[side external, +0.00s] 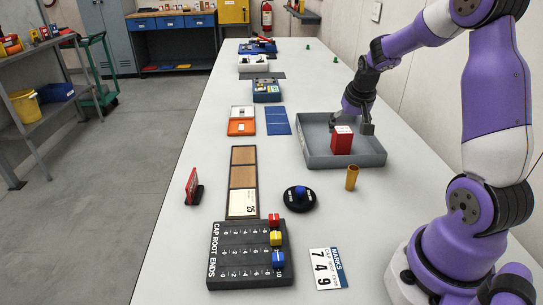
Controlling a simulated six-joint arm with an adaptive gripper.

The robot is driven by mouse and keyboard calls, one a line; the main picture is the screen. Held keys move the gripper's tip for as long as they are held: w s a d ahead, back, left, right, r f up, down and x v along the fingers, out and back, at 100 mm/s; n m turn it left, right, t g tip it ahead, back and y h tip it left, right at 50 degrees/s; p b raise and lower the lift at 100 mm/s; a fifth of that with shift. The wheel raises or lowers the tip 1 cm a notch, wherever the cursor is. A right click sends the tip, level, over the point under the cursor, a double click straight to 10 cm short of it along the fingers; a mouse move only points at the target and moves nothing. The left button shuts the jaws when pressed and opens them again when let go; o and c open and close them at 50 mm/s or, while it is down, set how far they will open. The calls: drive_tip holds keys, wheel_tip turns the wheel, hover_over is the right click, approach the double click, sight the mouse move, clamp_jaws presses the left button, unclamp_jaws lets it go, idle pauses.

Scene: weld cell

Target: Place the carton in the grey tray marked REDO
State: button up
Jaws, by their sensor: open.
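A red carton (341,144) with a light, spotted top stands upright inside the grey tray (347,162), near its middle. No REDO marking is readable on the tray from this side. My gripper (366,129) points down over the tray, just right of and slightly behind the carton. Its fingers are open and empty, and they appear apart from the carton. Whether the fingertips touch the tray floor cannot be told.
A brass-coloured cylinder (352,177) stands just in front of the tray. A round black piece with a blue knob (299,196) lies nearby. A black board (248,254) with coloured blocks and a number card (327,268) lie nearer. Blue strips (278,121) lie left of the tray.

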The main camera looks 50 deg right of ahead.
drive_tip(key=s+a+r+n+t, duration=0.1)
drive_tip(key=s+a+r+n, duration=0.15)
drive_tip(key=a+r, duration=0.7)
drive_tip(key=s+a+n+y, duration=0.1)
drive_tip(key=s+a+n, duration=0.2)
drive_tip(key=a, duration=0.4)
drive_tip(key=s+a+n+t+y, duration=0.1)
drive_tip(key=s+a+n+y, duration=0.1)
drive_tip(key=a, duration=0.5)
drive_tip(key=shift+s+a+r+n, duration=0.35)
drive_tip(key=shift+s+n, duration=0.4)
drive_tip(key=shift+s, duration=0.45)
